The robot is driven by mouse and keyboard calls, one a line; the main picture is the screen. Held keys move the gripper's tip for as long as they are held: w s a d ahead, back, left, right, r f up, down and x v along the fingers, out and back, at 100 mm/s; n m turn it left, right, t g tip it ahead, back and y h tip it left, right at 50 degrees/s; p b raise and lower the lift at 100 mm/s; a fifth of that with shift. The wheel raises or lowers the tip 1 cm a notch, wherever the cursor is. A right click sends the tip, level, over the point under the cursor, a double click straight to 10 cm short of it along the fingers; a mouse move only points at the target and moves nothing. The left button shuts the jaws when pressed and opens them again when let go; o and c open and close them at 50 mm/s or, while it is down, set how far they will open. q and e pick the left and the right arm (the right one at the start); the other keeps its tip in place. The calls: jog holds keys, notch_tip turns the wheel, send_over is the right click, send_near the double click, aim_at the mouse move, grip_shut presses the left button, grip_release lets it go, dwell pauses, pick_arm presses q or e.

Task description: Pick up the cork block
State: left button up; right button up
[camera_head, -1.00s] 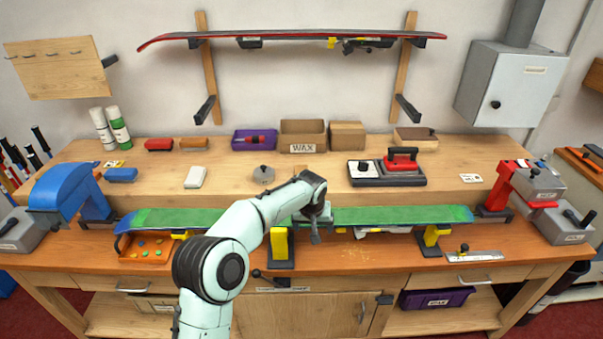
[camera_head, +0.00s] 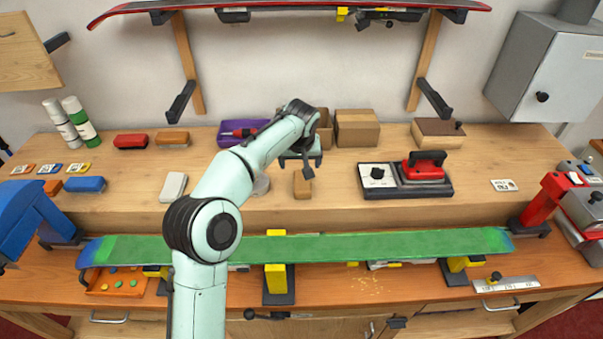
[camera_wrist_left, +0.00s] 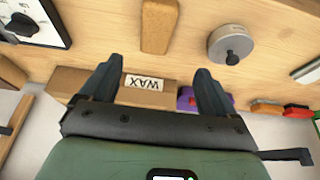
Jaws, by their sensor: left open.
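The cork block (camera_head: 302,189) is a small tan-brown block lying on the raised back shelf of the bench, just below my left gripper in the head view. In the left wrist view the cork block (camera_wrist_left: 158,24) shows at the top middle, beyond the fingertips and apart from them. My left gripper (camera_head: 301,160) is open and empty above the shelf, between the cork block and the wax box. Its two dark fingers (camera_wrist_left: 155,70) stand wide apart in the wrist view. My right gripper is not in view.
The wax box (camera_wrist_left: 145,84) and a closed cardboard box (camera_head: 357,128) stand behind. A grey round tin (camera_wrist_left: 231,44) lies beside the cork block. A red waxing iron (camera_head: 426,167) sits to the right.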

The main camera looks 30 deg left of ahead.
pick_arm(q)
send_over(302, 180)
jog(key=s, duration=0.2)
jog(key=f, duration=0.6)
jog(key=shift+d+f, duration=0.2)
jog(key=shift+f, duration=0.2)
jog(key=x, duration=0.5)
jog(key=shift+w+d+f, duration=0.2)
jog(key=shift+d+f, duration=0.1)
jog(key=shift+f, duration=0.1)
jog(key=shift+f, duration=0.1)
jog(key=c, duration=1.1)
jog(key=shift+c, duration=0.2)
